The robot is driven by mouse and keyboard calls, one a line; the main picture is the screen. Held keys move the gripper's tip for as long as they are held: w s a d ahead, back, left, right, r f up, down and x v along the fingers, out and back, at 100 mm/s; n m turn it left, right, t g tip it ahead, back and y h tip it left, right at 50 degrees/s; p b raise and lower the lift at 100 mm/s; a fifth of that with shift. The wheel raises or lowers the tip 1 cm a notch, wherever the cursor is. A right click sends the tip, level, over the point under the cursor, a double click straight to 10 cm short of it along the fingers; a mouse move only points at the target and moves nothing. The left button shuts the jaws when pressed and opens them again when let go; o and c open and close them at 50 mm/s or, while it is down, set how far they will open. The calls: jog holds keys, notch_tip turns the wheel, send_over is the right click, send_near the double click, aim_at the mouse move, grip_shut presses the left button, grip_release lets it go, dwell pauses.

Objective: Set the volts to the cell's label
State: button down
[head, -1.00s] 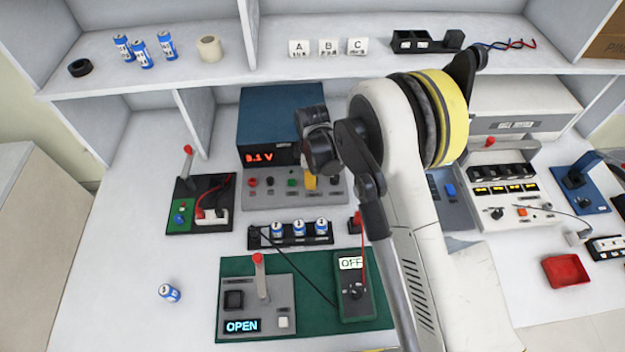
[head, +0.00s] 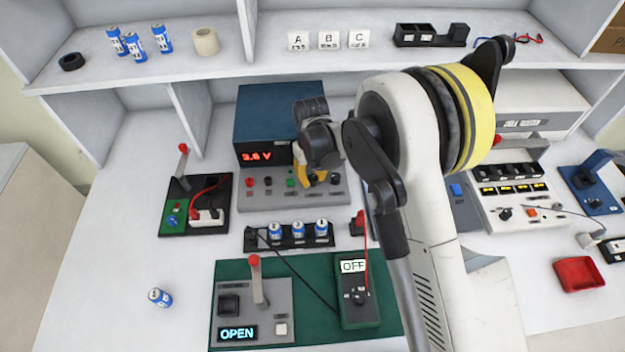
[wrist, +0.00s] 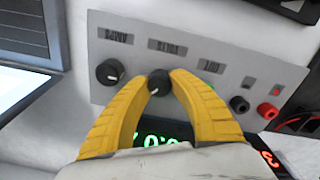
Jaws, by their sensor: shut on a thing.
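The power supply (head: 262,108) is a blue box with a grey front panel. Its red display (head: 258,156) reads 3.6 V. My gripper (head: 311,181) is at the right part of that panel. In the wrist view, the yellow fingers of my gripper (wrist: 158,88) are shut on the middle black knob (wrist: 159,82), one on each side. A second black knob (wrist: 110,72) is free to its left. The supply's display is partly hidden behind my fingers there. A loose blue-and-white cell (head: 160,297) lies on the table at front left; its label is too small to read.
A black holder (head: 255,246) with 3 cells stands in front of the supply. A green mat (head: 313,330) bears a lever box (head: 233,307) reading OPEN and a meter (head: 358,305) reading OFF. A red tray (head: 578,274) is at right.

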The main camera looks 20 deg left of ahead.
aim_at(312, 176)
jog(key=m+b, duration=0.1)
jog(key=m, duration=0.4)
jog(key=shift+m, duration=0.3)
jog(key=m+b, duration=0.1)
jog(key=m, duration=0.4)
jog(key=shift+w+m, duration=0.1)
jog(key=shift+m, duration=0.2)
jog(key=c, duration=1.1)
grip_release()
notch_tip(312, 176, up, 12)
